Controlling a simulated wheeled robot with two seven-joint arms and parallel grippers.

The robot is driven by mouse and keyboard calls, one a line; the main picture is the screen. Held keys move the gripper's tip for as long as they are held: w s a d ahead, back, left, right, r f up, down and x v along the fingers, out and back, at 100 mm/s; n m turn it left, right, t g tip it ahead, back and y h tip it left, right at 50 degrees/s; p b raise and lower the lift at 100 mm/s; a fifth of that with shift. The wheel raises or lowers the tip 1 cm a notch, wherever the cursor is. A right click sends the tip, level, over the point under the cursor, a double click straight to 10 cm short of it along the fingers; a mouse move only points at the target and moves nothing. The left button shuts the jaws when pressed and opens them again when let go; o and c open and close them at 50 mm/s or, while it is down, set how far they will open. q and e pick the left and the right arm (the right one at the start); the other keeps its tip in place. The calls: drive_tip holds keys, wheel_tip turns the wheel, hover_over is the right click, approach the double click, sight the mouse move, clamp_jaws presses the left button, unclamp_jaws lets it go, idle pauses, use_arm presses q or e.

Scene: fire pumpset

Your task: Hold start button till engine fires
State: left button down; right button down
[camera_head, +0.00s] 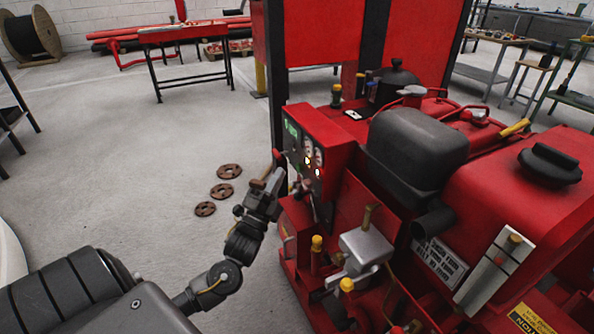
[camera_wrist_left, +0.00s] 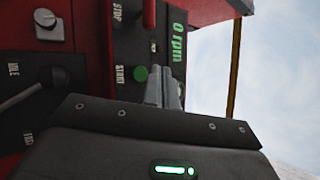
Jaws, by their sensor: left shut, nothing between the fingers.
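The red engine's control panel (camera_head: 307,158) faces left in the head view and has lit gauges. In the left wrist view the round green start button (camera_wrist_left: 140,73) sits by its START label, just left of my fingertips. The display (camera_wrist_left: 179,30) reads 0 rpm in green. My left gripper (camera_head: 277,158) is at the panel's left side, shut with nothing held. Its closed fingers (camera_wrist_left: 166,78) point at the panel in the wrist view, beside the green button. I cannot tell whether they touch the panel. My right gripper is not in view.
A grey tank (camera_head: 415,145) is right of the panel.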

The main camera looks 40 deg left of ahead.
use_arm(q)
drive_tip(key=shift+w+d+r, duration=0.1)
drive_tip(key=shift+w+d, duration=0.35)
drive_tip(key=shift+w, duration=0.35)
idle(1.4)
drive_tip(key=shift+w, duration=0.1)
drive_tip(key=shift+w+d+p, duration=0.2)
drive_tip(key=shift+w+p, duration=0.05)
drive_tip(key=shift+p, duration=0.05)
drive_tip(key=shift+w+d, duration=0.2)
drive_tip(key=shift+w, duration=0.2)
idle(1.3)
drive_tip(key=shift+s, duration=0.1)
idle(2.1)
drive_tip(key=shift+s+a+p, duration=0.4)
drive_tip(key=shift+s+p, duration=0.2)
drive_tip(key=shift+s, duration=0.1)
